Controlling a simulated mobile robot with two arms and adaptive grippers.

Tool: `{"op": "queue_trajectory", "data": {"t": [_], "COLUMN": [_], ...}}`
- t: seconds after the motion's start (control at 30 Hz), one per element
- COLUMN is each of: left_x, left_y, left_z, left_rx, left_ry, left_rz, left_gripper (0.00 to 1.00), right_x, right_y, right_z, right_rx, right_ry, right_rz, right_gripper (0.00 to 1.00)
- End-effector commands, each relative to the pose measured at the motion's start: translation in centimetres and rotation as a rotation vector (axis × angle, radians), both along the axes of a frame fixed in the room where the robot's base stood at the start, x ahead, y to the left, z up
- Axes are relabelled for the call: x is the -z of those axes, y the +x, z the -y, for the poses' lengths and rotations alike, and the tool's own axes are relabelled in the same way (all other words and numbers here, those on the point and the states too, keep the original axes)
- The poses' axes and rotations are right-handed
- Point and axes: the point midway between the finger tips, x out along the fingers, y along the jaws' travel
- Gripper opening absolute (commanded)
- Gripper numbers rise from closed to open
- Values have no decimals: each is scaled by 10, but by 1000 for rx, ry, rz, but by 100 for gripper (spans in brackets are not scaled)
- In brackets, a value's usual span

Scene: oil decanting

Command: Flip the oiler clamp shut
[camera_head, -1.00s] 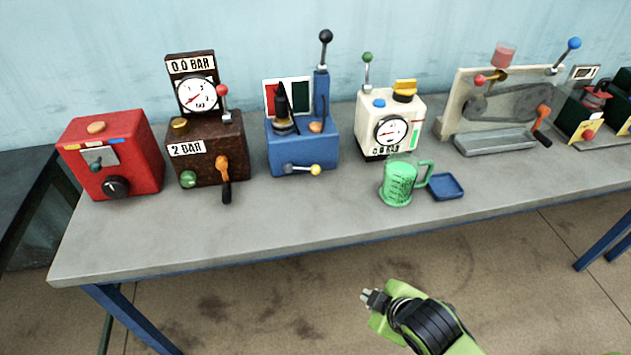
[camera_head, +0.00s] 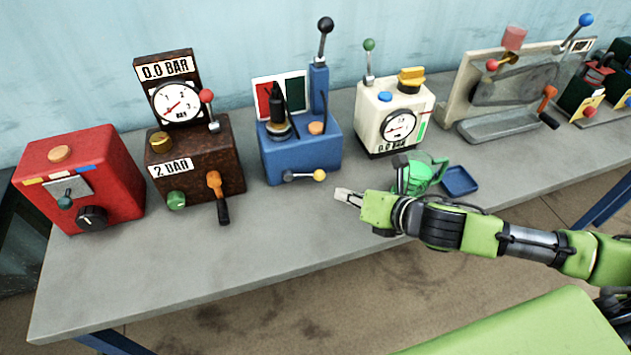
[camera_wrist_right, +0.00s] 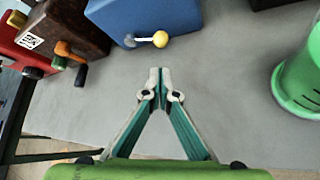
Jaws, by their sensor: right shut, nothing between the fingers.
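The blue machine (camera_head: 295,160) stands mid-table and carries a black pointed oiler bottle (camera_head: 279,108), an orange cap and a tall column with a black-knobbed lever (camera_head: 323,45) standing up. On its front is a small lever with a yellow knob (camera_head: 319,175), lying sideways; it also shows in the wrist view (camera_wrist_right: 160,39). No label tells which part is the clamp. My right gripper (camera_head: 343,195) is shut and empty, in front of and a little right of the yellow knob, apart from it. In the wrist view its fingertips (camera_wrist_right: 156,76) meet below the knob. My left gripper is not in view.
The green measuring cup (camera_head: 424,172) is just behind my right wrist and partly hidden; a blue tray (camera_head: 459,181) lies beside it. A cream gauge box (camera_head: 391,118) stands to the right, a brown gauge box (camera_head: 197,160) and red box (camera_head: 80,178) to the left. The front tabletop is clear.

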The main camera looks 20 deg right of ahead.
Motion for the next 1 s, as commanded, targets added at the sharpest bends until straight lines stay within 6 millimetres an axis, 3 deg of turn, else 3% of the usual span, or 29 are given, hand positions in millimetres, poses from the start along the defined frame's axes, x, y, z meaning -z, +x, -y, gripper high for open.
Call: {"op": "queue_trajectory", "data": {"t": [0.1, 0.23, 0.37, 0.6, 0.8, 1.0], "left_x": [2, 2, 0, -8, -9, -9], "left_y": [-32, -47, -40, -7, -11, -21], "left_z": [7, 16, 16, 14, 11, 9], "left_rx": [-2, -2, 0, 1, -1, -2], "left_ry": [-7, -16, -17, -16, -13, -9], "left_rz": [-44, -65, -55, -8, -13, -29], "left_gripper": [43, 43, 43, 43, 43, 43], "right_x": [0, 1, 9, 32, 47, 53], "right_y": [0, 3, 14, 49, 70, 78], "right_z": [0, -1, -7, -21, -30, -33], "right_rx": [1, 3, 4, 4, 4, 3], "right_ry": [2, 4, 6, 6, 5, 4], "right_rz": [-1, -1, 0, -1, -2, -2], "right_gripper": [0, 0, 0, 0, 0, 0]}}
